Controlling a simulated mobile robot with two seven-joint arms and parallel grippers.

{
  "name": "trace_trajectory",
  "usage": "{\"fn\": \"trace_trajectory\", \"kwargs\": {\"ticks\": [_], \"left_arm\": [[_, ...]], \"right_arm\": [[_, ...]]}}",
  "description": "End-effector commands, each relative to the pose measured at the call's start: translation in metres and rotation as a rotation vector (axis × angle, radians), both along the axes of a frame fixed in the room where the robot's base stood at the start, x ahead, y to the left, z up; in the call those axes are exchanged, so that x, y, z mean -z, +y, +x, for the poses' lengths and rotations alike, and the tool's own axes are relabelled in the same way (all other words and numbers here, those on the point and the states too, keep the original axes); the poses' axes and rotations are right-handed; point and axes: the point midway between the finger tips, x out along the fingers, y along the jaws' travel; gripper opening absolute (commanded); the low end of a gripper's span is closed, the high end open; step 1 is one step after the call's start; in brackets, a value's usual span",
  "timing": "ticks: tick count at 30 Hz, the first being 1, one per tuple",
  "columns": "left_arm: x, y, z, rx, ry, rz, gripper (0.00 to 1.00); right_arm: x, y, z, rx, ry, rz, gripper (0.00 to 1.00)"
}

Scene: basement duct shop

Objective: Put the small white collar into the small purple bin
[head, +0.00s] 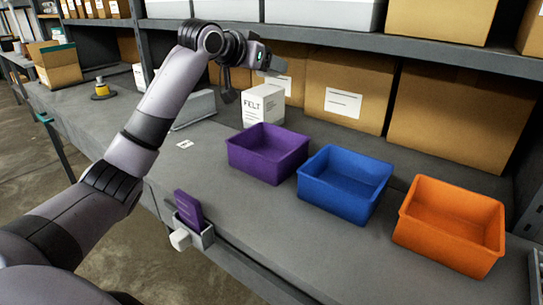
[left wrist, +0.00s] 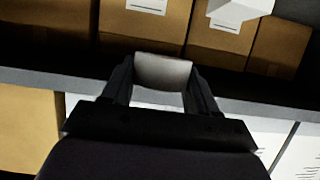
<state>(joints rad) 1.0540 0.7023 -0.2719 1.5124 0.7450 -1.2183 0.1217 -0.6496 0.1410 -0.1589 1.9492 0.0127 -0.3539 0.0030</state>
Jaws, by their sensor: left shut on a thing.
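My left gripper (head: 248,80) is raised above the back of the bench, near the white FELT box (head: 262,105). In the left wrist view, my left gripper (left wrist: 162,78) is shut on the small white collar (left wrist: 163,72), a pale short cylinder between the two fingers. The collar cannot be made out clearly in the head view. The small purple bin (head: 268,153) stands on the bench, in front of and below the gripper, and looks empty. My right gripper is not in view.
A blue bin (head: 345,183) and an orange bin (head: 451,224) stand to the right of the purple one. Cardboard boxes (head: 347,88) line the back under a shelf (head: 420,48). A holder with a purple booklet (head: 188,209) hangs at the front edge.

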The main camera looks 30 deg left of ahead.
Motion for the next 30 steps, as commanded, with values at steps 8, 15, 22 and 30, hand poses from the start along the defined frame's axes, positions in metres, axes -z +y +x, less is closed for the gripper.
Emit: {"fn": "trace_trajectory", "kwargs": {"ticks": [8,15,22,30], "left_arm": [[0.066,0.001,-0.001,-0.001,0.006,0.001,0.30],[0.124,0.000,-0.001,-0.001,0.006,0.000,0.30],[0.149,0.000,-0.001,0.000,0.000,-0.001,0.30],[0.185,0.001,-0.001,-0.001,0.002,0.001,0.30]], "right_arm": [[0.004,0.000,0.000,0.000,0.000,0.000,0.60],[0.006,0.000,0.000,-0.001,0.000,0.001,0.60],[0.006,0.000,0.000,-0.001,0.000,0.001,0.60],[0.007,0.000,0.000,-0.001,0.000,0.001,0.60]]}}
